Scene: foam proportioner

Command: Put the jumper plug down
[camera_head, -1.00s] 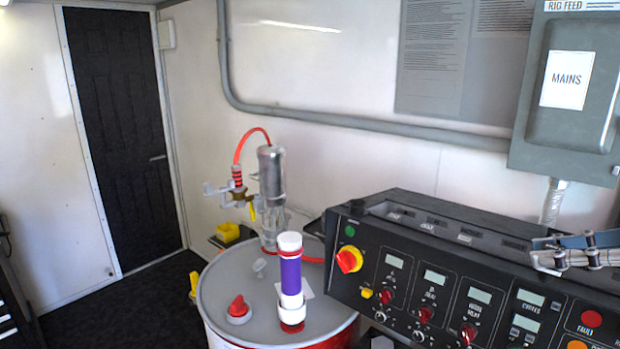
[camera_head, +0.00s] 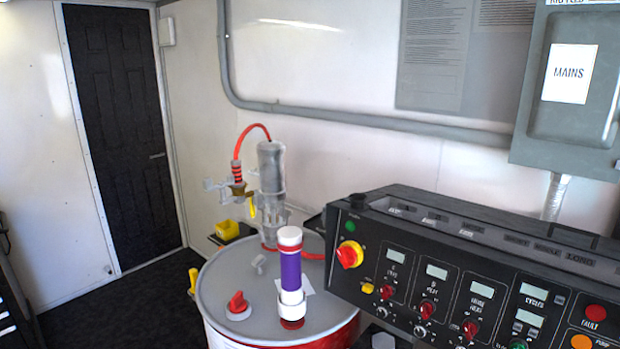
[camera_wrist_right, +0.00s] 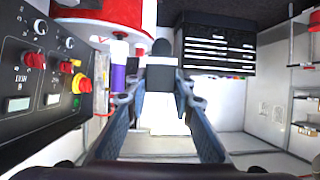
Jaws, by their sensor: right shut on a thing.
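My right gripper (camera_wrist_right: 160,85) shows only in the right wrist view, its two blue-grey fingers reaching up from the bottom. It is shut on the jumper plug (camera_wrist_right: 160,74), a small black block with a pale grey band across it and a dark rounded end. The plug is held beyond the panel's edge, with open space behind it. The fingers hide part of its sides. My right gripper is out of the head view. My left gripper is in neither view.
The black control panel (camera_head: 450,275) fills the right of the head view. Left of it stands a grey-topped drum (camera_head: 225,290) bearing a purple-and-white cylinder (camera_head: 291,270) and a red knob (camera_head: 237,302). The wrist view shows a black drawer chest (camera_wrist_right: 218,45).

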